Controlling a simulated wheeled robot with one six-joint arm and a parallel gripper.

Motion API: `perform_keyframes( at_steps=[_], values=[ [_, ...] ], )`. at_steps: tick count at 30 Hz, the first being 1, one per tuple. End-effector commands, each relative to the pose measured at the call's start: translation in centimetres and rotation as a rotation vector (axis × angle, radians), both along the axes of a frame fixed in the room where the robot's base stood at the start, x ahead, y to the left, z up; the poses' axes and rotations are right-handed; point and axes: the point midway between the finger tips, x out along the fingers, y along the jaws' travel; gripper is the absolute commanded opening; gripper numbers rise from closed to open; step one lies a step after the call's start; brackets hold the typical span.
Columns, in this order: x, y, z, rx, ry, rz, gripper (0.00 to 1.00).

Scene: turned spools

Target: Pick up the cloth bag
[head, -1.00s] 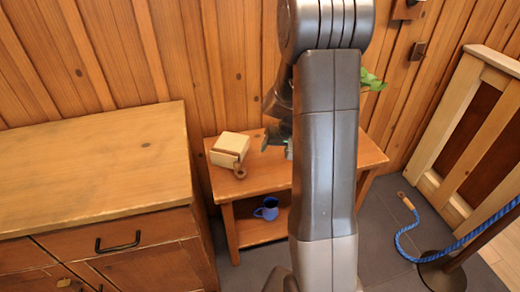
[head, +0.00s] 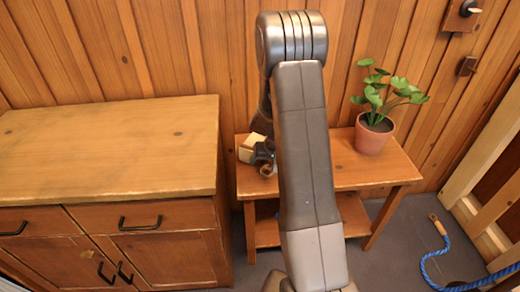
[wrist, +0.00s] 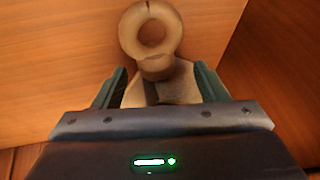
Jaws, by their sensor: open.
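A pale beige, block-shaped thing, which I take for the cloth bag (head: 250,147), sits at the left end of the small wooden table, with a brown ring (head: 267,171) at its front. My gripper (head: 263,153) is at its right side and hides part of it. In the wrist view the tan ring (wrist: 151,30) and its knob are just beyond the fingertips. Beige material (wrist: 175,84) lies between the two open fingers of my gripper (wrist: 160,84). I cannot tell whether the fingers touch it.
The small table (head: 355,170) holds a potted plant (head: 372,135) at its right. A wooden cabinet (head: 110,150) stands close on the left. A plank wall is behind.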

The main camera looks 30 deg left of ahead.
Motion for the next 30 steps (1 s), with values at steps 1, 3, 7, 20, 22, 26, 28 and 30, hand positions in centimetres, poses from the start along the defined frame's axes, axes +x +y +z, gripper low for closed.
perform_keyframes(
  at_steps=[1,3,7,20,22,26,28,30],
  values=[
    [0.0,0.0,0.0,0.0,0.0,0.0,0.67],
    [0.0,0.0,0.0,0.0,0.0,0.0,0.67],
    [0.0,0.0,0.0,0.0,0.0,0.0,0.41],
    [0.0,0.0,0.1,0.0,0.0,0.0,0.0],
    [0.0,0.0,0.1,0.0,0.0,0.0,0.0],
    [0.0,0.0,0.2,0.001,-0.001,0.0,0.0],
    [0.0,0.0,0.8,0.001,0.0,0.0,0.0],
    [0.0,0.0,1.8,0.002,-0.001,0.0,0.0]
  ],
)
